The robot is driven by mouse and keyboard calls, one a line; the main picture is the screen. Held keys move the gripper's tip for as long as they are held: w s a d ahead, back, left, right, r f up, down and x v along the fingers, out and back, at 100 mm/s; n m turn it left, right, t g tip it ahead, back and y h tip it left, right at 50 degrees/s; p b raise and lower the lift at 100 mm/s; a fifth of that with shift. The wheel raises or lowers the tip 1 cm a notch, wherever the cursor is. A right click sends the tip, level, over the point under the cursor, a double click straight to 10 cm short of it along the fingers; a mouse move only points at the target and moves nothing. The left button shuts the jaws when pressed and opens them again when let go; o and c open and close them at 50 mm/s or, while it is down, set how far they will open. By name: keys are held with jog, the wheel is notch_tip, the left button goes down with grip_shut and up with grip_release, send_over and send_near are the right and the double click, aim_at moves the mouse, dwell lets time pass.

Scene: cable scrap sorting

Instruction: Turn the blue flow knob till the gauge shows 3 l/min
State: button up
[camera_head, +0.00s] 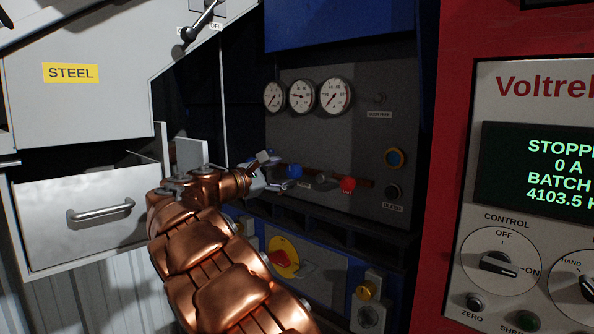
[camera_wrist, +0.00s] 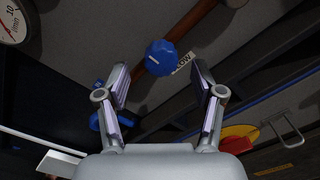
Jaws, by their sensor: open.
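The blue flow knob (camera_head: 293,171) sits on a reddish-brown pipe low on the dark panel. In the wrist view the blue knob (camera_wrist: 162,57) is beside a label reading FLOW, ahead of and between my fingertips. My gripper (camera_head: 268,172) is just left of the knob in the head view. In the wrist view my gripper (camera_wrist: 162,82) is open and empty, with the knob apart from both fingers. Part of a gauge marked l/min (camera_wrist: 14,20) shows at the top left of the wrist view; its needle reading cannot be told.
Three round gauges (camera_head: 302,97) sit above on the panel. Below are a red-and-yellow rotary switch (camera_head: 283,257) and a dark ledge. A grey drawer (camera_head: 85,215) stands at left, a red cabinet (camera_head: 455,40) at right.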

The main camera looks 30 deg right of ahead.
aim_at(291, 172)
jog(key=shift+p+x, duration=0.55)
jog(key=shift+x, duration=2.65)
jog(key=shift+f, duration=0.1)
jog(key=shift+c, duration=0.2)
jog(key=c, duration=1.1)
jog(key=shift+f+b, duration=0.1)
jog(key=shift+b, duration=0.2)
